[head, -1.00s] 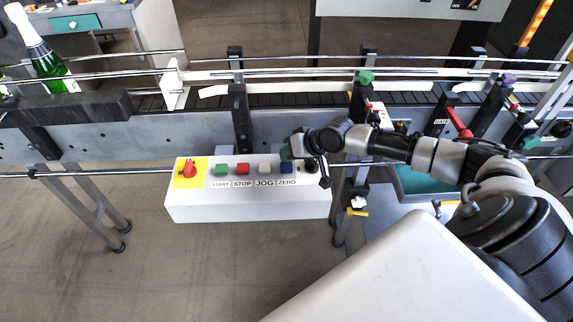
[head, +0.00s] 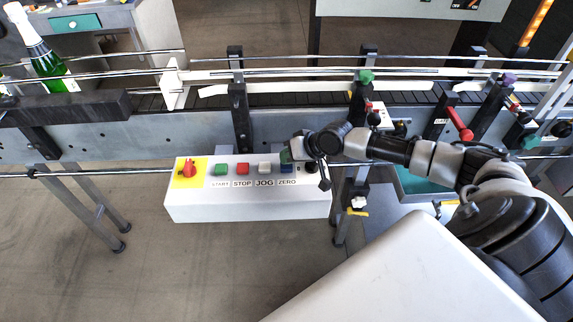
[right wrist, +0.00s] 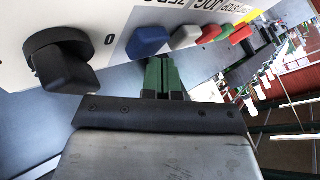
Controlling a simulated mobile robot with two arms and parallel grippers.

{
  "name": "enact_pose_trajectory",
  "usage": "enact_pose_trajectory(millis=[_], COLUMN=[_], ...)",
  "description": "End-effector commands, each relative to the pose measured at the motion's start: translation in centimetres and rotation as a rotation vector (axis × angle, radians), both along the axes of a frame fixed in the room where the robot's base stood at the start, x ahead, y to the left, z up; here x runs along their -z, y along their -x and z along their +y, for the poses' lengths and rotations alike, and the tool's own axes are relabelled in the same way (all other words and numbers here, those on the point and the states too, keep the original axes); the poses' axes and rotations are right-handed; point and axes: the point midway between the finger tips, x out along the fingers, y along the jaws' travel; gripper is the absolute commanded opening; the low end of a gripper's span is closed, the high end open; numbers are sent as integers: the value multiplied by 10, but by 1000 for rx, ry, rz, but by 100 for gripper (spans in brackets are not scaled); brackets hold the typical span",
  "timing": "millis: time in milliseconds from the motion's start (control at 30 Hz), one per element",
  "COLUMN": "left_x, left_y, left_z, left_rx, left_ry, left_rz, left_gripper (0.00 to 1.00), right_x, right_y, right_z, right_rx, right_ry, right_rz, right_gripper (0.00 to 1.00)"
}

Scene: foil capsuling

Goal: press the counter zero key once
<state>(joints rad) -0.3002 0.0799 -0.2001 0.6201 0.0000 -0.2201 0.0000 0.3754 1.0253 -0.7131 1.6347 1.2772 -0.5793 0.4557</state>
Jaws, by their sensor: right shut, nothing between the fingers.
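The blue key (head: 287,169) above the ZERO label sits on the white control box, between the white JOG key (head: 265,167) and a black knob. My right gripper (head: 286,156) is shut and empty, its green fingertips just behind the blue key in the head view. In the right wrist view the blue key (right wrist: 148,41) lies just beyond the shut green fingertips (right wrist: 160,62). I cannot tell whether they touch it. My left gripper is in neither view.
The control box (head: 248,208) also carries a green START key (head: 221,169), a red STOP key (head: 243,168), a red switch (head: 187,168) on yellow and the black knob (right wrist: 65,62). A conveyor (head: 150,140) runs behind it. A bottle (head: 45,55) stands at the far left.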

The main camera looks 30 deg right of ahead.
Motion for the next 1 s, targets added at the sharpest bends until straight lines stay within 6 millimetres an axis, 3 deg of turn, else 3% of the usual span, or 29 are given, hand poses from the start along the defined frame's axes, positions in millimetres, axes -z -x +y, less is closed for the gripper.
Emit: enact_pose_trajectory(millis=[1000], left_x=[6], left_y=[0], left_z=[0], left_rx=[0], left_ry=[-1], left_rz=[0], left_gripper=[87], right_x=[17], right_y=[3], right_z=[1], right_rx=[-1], right_ry=[0], right_rz=[12], right_gripper=[0])
